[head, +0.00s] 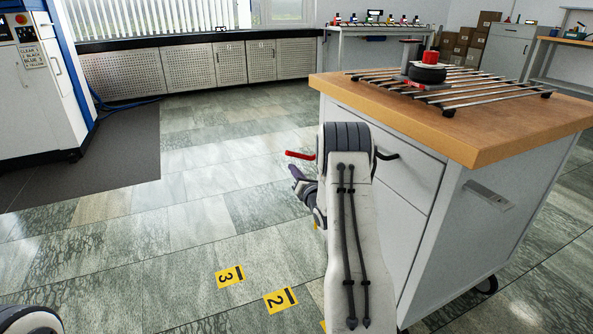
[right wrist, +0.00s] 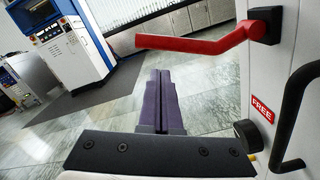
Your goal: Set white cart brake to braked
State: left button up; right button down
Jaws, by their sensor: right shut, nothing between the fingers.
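The white cart (head: 460,215) with a wooden top stands at the right of the head view. Its red brake lever (head: 300,155) sticks out to the left past the cart's front. In the right wrist view the lever (right wrist: 205,43) comes from a black pivot on the white panel, bends, and runs level to the left. A red label reading FREE (right wrist: 262,108) is below the pivot. My right gripper (head: 296,173) is shut and empty, just below the lever and apart from it; its purple fingers (right wrist: 158,100) show together. My left gripper is out of view.
A white and blue machine (head: 40,90) stands far left. The tiled floor (head: 190,220) between is clear.

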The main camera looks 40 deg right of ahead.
jog(key=shift+w+d+r, duration=0.1)
jog(key=shift+d+r, duration=0.25)
jog(key=shift+r, duration=0.35)
jog(key=shift+r, duration=0.1)
jog(key=shift+r+m, duration=0.3)
jog(key=shift+r, duration=0.05)
jog(key=shift+r, duration=0.15)
